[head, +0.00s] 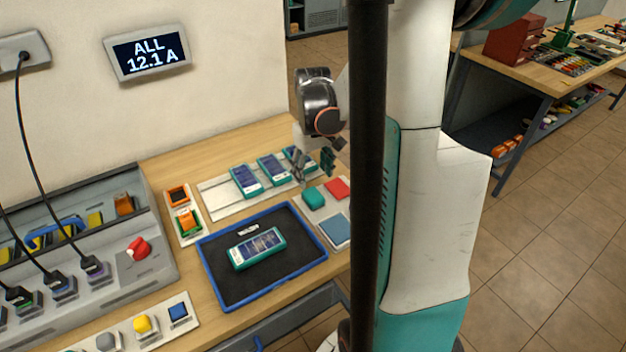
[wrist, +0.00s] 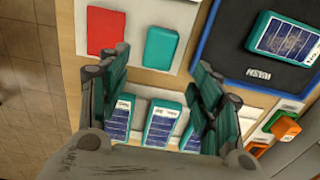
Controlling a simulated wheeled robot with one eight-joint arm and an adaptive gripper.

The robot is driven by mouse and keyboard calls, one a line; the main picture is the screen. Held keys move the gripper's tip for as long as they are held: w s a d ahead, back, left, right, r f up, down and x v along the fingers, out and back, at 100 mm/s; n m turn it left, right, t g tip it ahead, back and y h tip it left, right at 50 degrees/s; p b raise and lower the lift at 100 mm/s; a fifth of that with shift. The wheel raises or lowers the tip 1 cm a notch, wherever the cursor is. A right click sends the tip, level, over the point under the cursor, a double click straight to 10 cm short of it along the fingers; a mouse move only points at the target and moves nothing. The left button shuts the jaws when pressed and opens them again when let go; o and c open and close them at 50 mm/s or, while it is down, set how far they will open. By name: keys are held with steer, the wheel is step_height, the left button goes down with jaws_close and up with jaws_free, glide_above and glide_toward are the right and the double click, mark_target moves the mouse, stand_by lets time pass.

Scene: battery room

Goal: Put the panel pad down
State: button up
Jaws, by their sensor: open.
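A teal pad with a dark solar panel face (head: 257,248) lies flat on the black bed of a blue-rimmed tray (head: 208,270); it also shows in the wrist view (wrist: 283,38). Several similar panel pads (head: 245,181) lie in a row on a white strip behind the tray. In the wrist view they show between and beyond the fingers (wrist: 163,122). My gripper (head: 314,164) is open and empty above the right end of that row. Its two fingers stand wide apart in the wrist view (wrist: 160,70), with nothing between them. I cannot tell which pad the task means.
A grey board right of the tray holds a teal block (head: 313,197), a red square (head: 337,188) and a blue-grey square (head: 335,230). Orange switches (head: 188,221) stand left of the tray. A grey console (head: 130,262) with plugged cables fills the left. A wall display (head: 149,52) reads "ALL 12.1 A".

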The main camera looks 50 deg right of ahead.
steer(key=shift+r, duration=1.35)
